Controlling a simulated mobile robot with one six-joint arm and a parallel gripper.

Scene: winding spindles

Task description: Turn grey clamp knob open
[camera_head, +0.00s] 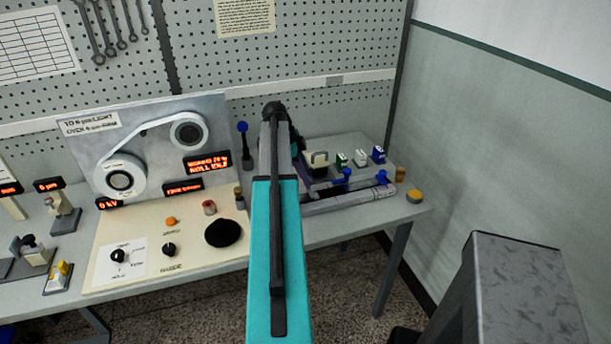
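I cannot pick out a grey clamp knob for certain. A small clamp-like fixture (36,256) with a dark, greyish top stands at the left end of the bench. Two spindles show on the grey upright panel: a lower left one (120,180) and an upper right one (188,132), with a white strip running between them. My teal arm reaches forward through the middle of the view. My gripper is hidden behind the arm, so its fingers and anything between them cannot be seen.
Several small coloured blocks and a long grey rail (345,201) with blue handles lie right of my arm. A pegboard backs the bench; a wall closes the right side.

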